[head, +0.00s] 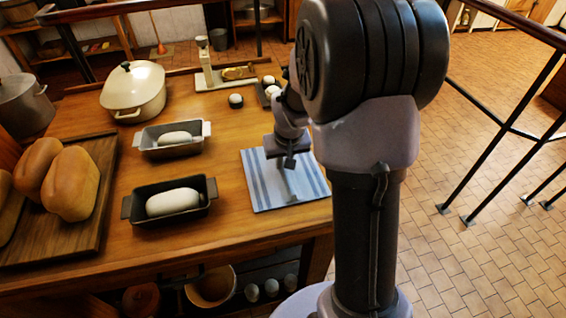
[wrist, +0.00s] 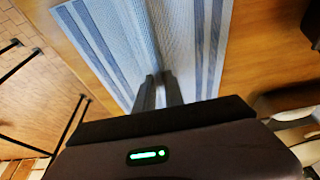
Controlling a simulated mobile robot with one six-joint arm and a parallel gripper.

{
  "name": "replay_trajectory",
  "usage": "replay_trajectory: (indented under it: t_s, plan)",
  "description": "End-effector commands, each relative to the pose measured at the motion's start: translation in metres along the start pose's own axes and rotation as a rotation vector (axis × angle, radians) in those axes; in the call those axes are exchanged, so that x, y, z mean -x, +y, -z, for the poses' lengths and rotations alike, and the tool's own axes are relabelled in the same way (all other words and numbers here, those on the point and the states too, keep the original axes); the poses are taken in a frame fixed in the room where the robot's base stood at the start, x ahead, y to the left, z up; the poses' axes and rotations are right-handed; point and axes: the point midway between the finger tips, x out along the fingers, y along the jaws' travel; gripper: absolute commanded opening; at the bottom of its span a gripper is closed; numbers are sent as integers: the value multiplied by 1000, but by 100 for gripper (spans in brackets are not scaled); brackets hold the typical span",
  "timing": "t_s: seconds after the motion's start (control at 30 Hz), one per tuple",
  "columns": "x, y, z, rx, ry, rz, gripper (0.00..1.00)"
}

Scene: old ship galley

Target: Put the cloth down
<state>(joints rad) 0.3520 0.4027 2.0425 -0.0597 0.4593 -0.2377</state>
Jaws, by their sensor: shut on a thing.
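The cloth (head: 263,187) is light blue-grey with darker blue stripes. It looks flat and spread out at the right front corner of the wooden table (head: 235,218). My gripper (head: 287,190) is over the middle of the cloth, pointing down. In the wrist view the cloth (wrist: 185,35) fills the upper middle, and the fingers of my gripper (wrist: 158,85) are close together with their tips at the cloth. They are shut on the cloth. Whether the whole cloth rests on the wood I cannot tell.
A dark loaf tin (head: 128,207) with pale dough stands left of the cloth, a lighter tin (head: 143,150) behind it. A cream pot (head: 133,90) and a scale (head: 205,70) are further back. A board with bread loaves (head: 25,248) is at left. Railings (head: 500,125) stand at right.

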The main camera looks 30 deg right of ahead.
Motion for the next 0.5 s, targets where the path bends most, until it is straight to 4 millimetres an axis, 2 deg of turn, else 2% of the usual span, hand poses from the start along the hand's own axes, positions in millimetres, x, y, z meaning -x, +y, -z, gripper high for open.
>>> replay_trajectory:
  t_s: [0.17, 0.2, 0.27, 0.5]
  plan:
    - [-4, 0, -1, 0, 0, 0, 0]
    - [-3, 0, -1, 0, 0, 0, 21]
    - [-2, 0, -1, 0, 0, 0, 33]
    - [-2, 0, -1, 0, 0, 0, 35]
